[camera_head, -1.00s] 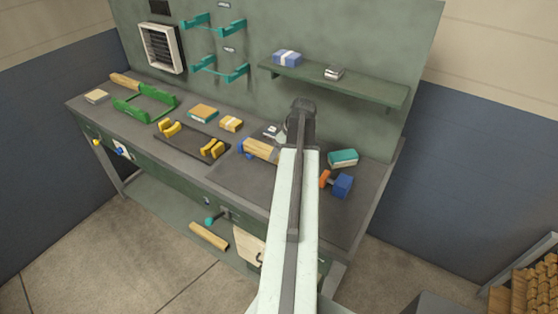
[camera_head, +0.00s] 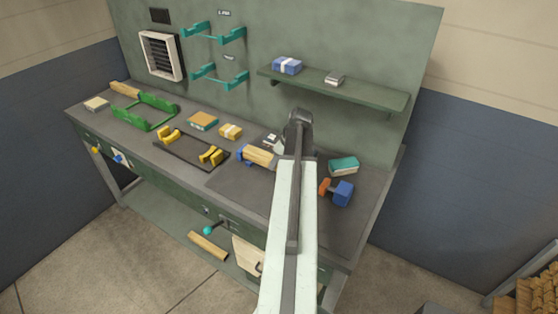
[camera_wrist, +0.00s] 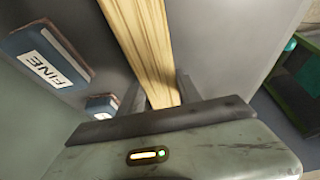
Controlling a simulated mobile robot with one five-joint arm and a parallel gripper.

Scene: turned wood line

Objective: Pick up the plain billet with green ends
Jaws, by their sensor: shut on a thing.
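My gripper (camera_wrist: 163,95) is shut on a plain, pale wooden billet (camera_wrist: 142,40) that runs up out of the top of the wrist view. The billet's ends are not visible there, so I cannot tell their colour.
The bench holds a green cradle (camera_head: 147,113), a black tray with yellow supports (camera_head: 186,151), a teal box (camera_head: 343,166) and a blue block (camera_head: 343,193). A wall shelf (camera_head: 335,86) stands close behind my arm. Boxes, one marked FINE (camera_wrist: 45,54), show beside the billet.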

